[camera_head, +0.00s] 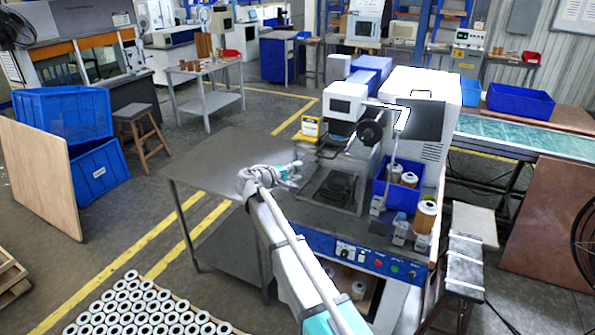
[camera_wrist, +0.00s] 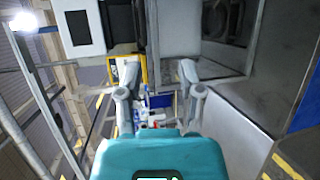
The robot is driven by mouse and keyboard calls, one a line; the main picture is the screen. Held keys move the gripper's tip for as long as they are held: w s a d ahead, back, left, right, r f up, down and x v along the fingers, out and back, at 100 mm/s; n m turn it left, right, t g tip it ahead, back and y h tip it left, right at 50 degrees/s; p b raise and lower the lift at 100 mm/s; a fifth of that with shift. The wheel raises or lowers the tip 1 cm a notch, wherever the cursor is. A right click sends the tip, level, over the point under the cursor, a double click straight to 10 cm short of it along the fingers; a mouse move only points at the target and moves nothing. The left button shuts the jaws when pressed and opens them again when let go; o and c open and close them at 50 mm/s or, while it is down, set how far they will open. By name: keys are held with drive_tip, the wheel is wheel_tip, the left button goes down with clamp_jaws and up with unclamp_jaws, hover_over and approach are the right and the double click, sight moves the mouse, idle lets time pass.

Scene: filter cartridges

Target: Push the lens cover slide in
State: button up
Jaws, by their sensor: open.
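I cannot make out the lens cover slide for certain in either view. The bench machine (camera_head: 347,107) has a white and blue housing and a dark round part (camera_head: 370,133) on its front. Its white housing and dark front also show at the top of the wrist view (camera_wrist: 82,27). My gripper (camera_head: 294,170) is at the left side of the machine's bench, below a yellow-framed box (camera_head: 311,127). In the wrist view my gripper (camera_wrist: 159,70) has its two grey fingers apart, with nothing held between them.
A blue bin (camera_head: 384,193) with several cartridges stands on the bench's right side. A control panel (camera_head: 365,256) with buttons runs along the bench front. A bare grey table (camera_head: 215,160) adjoins on the left. A tall white cabinet (camera_head: 425,90) stands behind.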

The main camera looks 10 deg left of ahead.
drive_tip(key=shift+d, duration=0.1)
drive_tip(key=c, duration=0.6)
drive_tip(key=shift+s+d+r+n, duration=0.1)
drive_tip(key=shift+n, duration=0.4)
clamp_jaws()
drive_tip(key=s+d+r+n+t+y+p, duration=0.2)
drive_tip(key=s+d+r+n+y+p, duration=0.1)
drive_tip(key=n, duration=1.7)
drive_tip(key=shift+s+d+r+y+p, duration=0.2)
drive_tip(key=shift+s+y+p, duration=0.25)
drive_tip(key=shift+s+y, duration=0.6)
drive_tip(key=shift+w, duration=0.1)
